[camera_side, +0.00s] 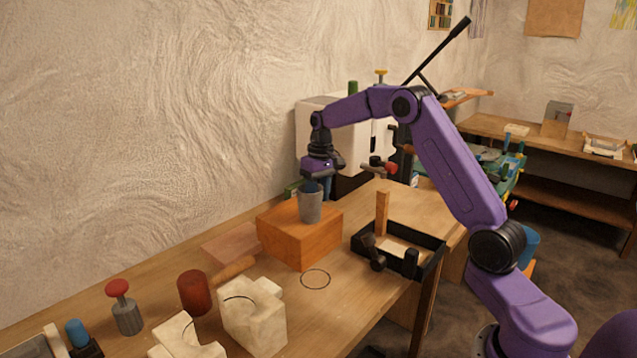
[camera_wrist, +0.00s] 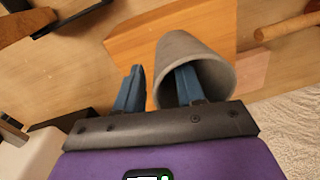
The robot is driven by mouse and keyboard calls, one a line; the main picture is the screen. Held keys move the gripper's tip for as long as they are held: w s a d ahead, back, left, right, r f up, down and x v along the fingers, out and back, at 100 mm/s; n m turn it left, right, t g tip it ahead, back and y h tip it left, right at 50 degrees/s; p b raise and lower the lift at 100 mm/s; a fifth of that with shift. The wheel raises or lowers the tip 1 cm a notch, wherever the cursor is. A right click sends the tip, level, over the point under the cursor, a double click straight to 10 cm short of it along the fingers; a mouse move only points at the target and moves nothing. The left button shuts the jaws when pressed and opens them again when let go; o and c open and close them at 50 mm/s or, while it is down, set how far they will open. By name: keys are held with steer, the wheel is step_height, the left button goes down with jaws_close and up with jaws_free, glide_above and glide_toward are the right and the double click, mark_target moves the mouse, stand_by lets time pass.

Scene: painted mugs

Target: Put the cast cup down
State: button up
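The cast cup (camera_side: 310,207) is a plain grey tapered cup. In the side view it is upright at the top of an orange-brown block (camera_side: 300,238) and appears to stand on it. In the wrist view the cup (camera_wrist: 184,48) has its mouth towards me. My gripper (camera_wrist: 160,88) is at its rim, with one blue finger inside the mouth and the other outside to the left. The fingers are apart, and a gap shows between the outer finger and the cup wall. In the side view my gripper (camera_side: 311,186) is directly above the cup.
A thin dark circle (camera_side: 315,279) is drawn on the bare wooden bench in front of the block. A black tray (camera_side: 430,243) with an upright wooden post stands to the right. White mould pieces (camera_side: 254,318), a red-brown cylinder (camera_side: 194,292) and a red-topped tool (camera_side: 124,308) are at front left.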

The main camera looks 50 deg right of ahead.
step_height(320, 180, up, 12)
steer(key=s+a+f+n, duration=0.1)
steer(key=s+a+n, duration=0.2)
steer(key=s+a, duration=0.55)
steer(key=s+a+n, duration=0.3)
steer(key=s+a, duration=0.3)
steer(key=a, duration=0.5)
steer(key=s+f+n, duration=0.4)
steer(key=s, duration=0.9)
steer(key=s+f+n, duration=0.4)
steer(key=s, duration=0.9)
steer(key=shift+a, duration=0.2)
steer(key=shift+w, duration=0.1)
